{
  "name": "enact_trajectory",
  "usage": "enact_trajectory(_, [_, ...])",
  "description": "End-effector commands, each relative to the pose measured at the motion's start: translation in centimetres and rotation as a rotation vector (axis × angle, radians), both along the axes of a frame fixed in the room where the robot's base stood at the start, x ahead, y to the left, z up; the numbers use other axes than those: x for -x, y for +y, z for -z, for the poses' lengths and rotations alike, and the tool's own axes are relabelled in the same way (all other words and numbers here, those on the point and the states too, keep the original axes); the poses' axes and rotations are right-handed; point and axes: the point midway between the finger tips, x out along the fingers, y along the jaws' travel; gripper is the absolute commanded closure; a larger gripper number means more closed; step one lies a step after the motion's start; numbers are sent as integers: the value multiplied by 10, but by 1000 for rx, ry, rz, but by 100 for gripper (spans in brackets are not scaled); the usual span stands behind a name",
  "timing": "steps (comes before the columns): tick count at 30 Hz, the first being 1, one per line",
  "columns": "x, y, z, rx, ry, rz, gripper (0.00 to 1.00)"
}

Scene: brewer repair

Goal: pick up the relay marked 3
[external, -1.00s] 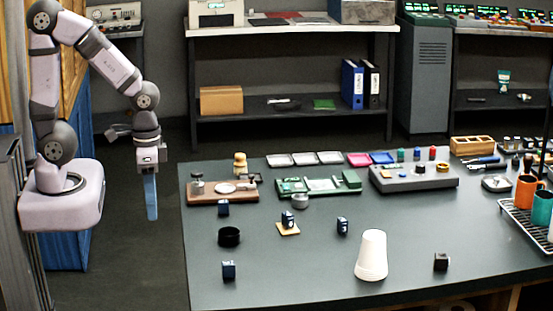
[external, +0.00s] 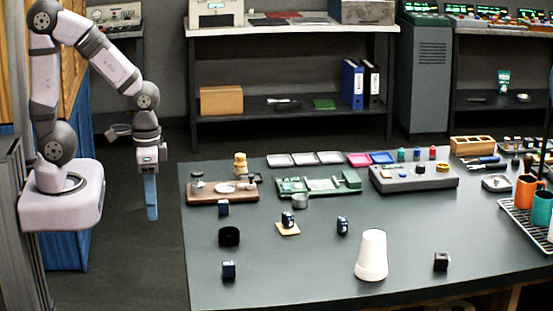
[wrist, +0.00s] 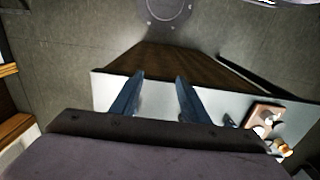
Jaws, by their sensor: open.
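Several small dark blue relay blocks stand on the dark table in the external view. One (external: 223,208) is by the wooden board, one (external: 288,219) sits on a small tan pad, one (external: 342,225) is to its right, and one (external: 229,270) is near the front left. Light marks show on some, but I cannot read which is marked 3. My gripper (external: 151,205) hangs pointing down, left of the table and apart from every block. In the wrist view my gripper (wrist: 156,100) has its two blue fingers apart with nothing between them.
A black round cup (external: 229,236), a stack of white cups (external: 371,255) and a dark brown block (external: 441,261) stand on the table. The wooden board (external: 222,196), green board (external: 318,187) and grey panel (external: 414,180) line the back. Free tabletop lies between the blocks.

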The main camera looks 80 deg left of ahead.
Motion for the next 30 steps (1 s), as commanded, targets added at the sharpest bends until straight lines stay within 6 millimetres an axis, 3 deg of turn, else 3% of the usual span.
enact_trajectory(2, [0, 0, 0, 0, 0, 0, 59])
enact_trajectory(3, [0, 0, 0, 0, 0, 0, 53])
enact_trajectory(12, [-2, 1, 1, -1, -5, -1, 53])
enact_trajectory(14, [-9, 2, 4, -4, -18, -4, 53])
enact_trajectory(17, [-34, 9, 12, -17, -75, -13, 53])
enact_trajectory(20, [-79, 21, 25, -37, -177, -28, 53])
enact_trajectory(30, [-305, 85, 61, -83, -757, -55, 53])
